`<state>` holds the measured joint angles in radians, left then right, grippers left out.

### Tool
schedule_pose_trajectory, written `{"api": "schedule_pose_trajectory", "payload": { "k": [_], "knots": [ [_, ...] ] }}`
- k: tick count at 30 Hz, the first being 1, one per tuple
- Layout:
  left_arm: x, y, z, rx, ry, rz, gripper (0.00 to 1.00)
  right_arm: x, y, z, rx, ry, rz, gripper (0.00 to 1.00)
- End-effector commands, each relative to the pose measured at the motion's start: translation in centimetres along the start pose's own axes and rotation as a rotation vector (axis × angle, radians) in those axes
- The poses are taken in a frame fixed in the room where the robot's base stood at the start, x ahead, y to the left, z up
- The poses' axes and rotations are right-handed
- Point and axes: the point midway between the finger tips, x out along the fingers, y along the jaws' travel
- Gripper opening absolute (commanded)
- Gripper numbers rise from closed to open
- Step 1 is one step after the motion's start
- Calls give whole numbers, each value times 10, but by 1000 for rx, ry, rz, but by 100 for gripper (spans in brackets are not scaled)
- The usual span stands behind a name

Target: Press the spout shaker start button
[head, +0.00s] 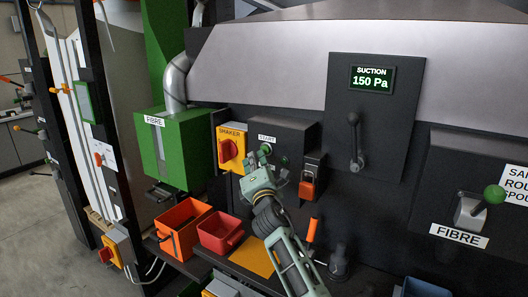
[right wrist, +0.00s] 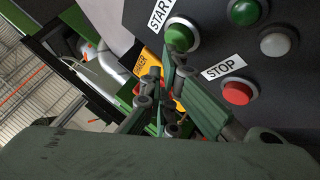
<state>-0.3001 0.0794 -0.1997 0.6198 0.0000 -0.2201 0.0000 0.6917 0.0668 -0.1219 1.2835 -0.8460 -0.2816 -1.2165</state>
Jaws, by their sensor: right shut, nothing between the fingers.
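The green start button (right wrist: 180,37) sits beside a START label in the right wrist view, on a dark control box (head: 298,134). In the head view the START label (head: 267,139) shows on that box, right of the yellow SHAKER switch (head: 231,148) with its red knob. My right gripper (head: 264,156) is shut and empty, its tip up at the box just below the START label. In the right wrist view the fingertips (right wrist: 172,55) overlap the button's lower left edge. I cannot tell whether they touch it. My left gripper is not in view.
A red STOP button (right wrist: 237,93), another green button (right wrist: 243,12) and a pale one (right wrist: 275,42) are close by. A red padlock (head: 308,188) hangs right of my gripper. Orange (head: 181,228) and red (head: 220,232) bins stand below left. A lever (head: 356,142) is farther right.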

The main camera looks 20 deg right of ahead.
Motion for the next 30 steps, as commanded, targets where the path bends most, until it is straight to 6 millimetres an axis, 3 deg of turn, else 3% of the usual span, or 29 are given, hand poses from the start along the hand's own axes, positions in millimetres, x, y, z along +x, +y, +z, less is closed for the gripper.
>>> {"api": "schedule_pose_trajectory", "payload": {
  "k": [30],
  "knots": [
    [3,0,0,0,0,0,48,7,-5,6,0,-1,0,0]
  ]
}}
